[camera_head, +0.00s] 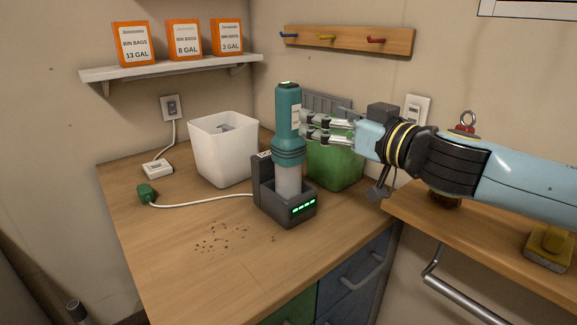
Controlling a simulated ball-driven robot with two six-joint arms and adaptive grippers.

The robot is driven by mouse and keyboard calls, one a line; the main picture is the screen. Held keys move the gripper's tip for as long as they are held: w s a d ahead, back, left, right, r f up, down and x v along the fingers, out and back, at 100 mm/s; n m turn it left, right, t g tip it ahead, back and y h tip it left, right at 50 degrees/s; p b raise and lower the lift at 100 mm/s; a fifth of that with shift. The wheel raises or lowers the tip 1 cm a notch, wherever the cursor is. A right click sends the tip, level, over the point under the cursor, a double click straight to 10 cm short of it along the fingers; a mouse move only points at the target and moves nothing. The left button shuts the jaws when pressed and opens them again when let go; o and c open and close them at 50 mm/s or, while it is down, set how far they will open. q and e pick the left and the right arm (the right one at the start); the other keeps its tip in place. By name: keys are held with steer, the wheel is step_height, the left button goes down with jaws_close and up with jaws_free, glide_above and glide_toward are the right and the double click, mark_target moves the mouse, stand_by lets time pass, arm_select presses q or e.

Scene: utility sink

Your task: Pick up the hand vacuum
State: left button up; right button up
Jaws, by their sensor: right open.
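The hand vacuum (287,124) is a teal upright cylinder with a pale grey lower part. It stands in a dark grey charging dock (291,211) with green lights on its front, on the wooden counter. My right gripper (305,126) comes in from the right, and its open fingers are at the vacuum's right side, at the height of the teal body. I cannot tell whether the fingertips touch it. My left gripper is not in view.
A white bin (222,153) stands left of the dock, and a green container (336,165) is behind it to the right. A white cable runs to a green plug (146,194). Dark crumbs (222,238) lie on the front counter. A shelf (172,68) holds orange boxes.

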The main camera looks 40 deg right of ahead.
mark_target(296, 103)
steer(key=w, duration=0.5)
steer(key=shift+w+a+r+b, duration=0.25)
steer(key=shift+a+b, duration=0.05)
steer(key=shift+b, duration=0.1)
steer(key=shift+y, duration=0.3)
steer(key=shift+w+a+r+b, duration=0.1)
steer(key=shift+w+b, duration=0.15)
steer(key=shift+w, duration=1.15)
steer(key=shift+w+a+b, duration=0.1)
steer(key=shift+w+b, duration=0.15)
steer(key=shift+w, duration=1.15)
steer(key=shift+d, duration=0.1)
steer(key=c, duration=1.3)
steer(key=shift+o, duration=0.2)
steer(key=shift+r, duration=0.15)
